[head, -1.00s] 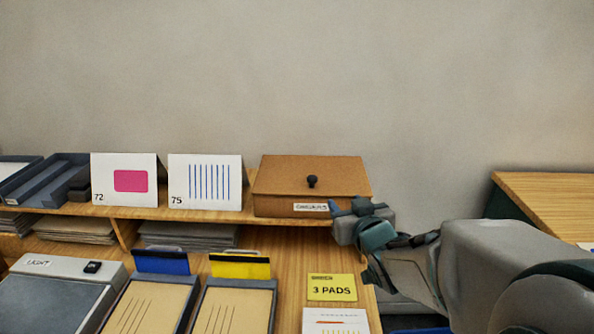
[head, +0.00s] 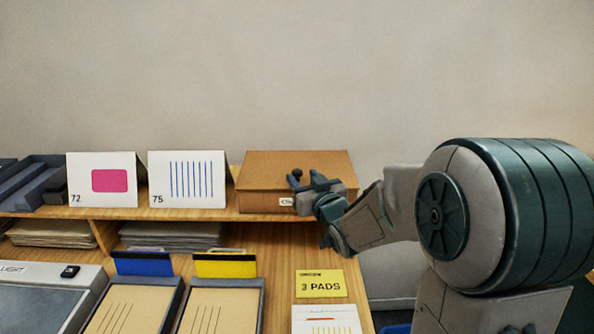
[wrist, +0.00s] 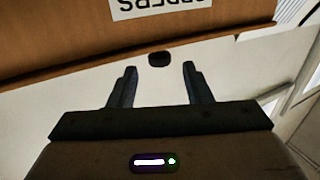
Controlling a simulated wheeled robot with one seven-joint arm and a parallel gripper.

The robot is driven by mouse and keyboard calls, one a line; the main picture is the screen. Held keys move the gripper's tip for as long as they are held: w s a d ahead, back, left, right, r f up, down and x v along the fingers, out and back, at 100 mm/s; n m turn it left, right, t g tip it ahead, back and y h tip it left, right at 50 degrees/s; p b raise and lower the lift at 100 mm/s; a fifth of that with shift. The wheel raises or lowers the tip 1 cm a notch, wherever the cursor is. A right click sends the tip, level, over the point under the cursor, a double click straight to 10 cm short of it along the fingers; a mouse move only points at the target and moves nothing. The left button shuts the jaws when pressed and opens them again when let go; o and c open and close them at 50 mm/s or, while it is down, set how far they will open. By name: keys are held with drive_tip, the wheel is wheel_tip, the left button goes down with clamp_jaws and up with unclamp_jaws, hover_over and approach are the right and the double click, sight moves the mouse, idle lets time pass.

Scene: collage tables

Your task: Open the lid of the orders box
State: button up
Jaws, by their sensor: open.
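The orders box (head: 262,197) is a brown box on the raised shelf, with its lid (head: 270,163) shut. A small dark knob (head: 298,173) stands on the lid. My gripper (head: 305,181) is open and empty in front of the box, at the knob's height, and partly hides the white label (head: 286,201). In the wrist view, the label (wrist: 160,5) shows upside down on the box front. There, the knob (wrist: 159,59) lies in the gap between the two open fingertips of my gripper (wrist: 159,68). I cannot tell whether a finger touches it.
Two cards, one with a pink shape (head: 103,180) and one with blue stripes (head: 187,180), stand left of the box. Below are paper stacks (head: 170,236), blue and yellow pads, and a yellow "3 PADS" note (head: 320,284). The wall behind is bare.

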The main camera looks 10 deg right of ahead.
sight(297, 170)
drive_tip(key=shift+x, duration=2.3)
clamp_jaws()
drive_tip(key=shift+r, duration=0.1)
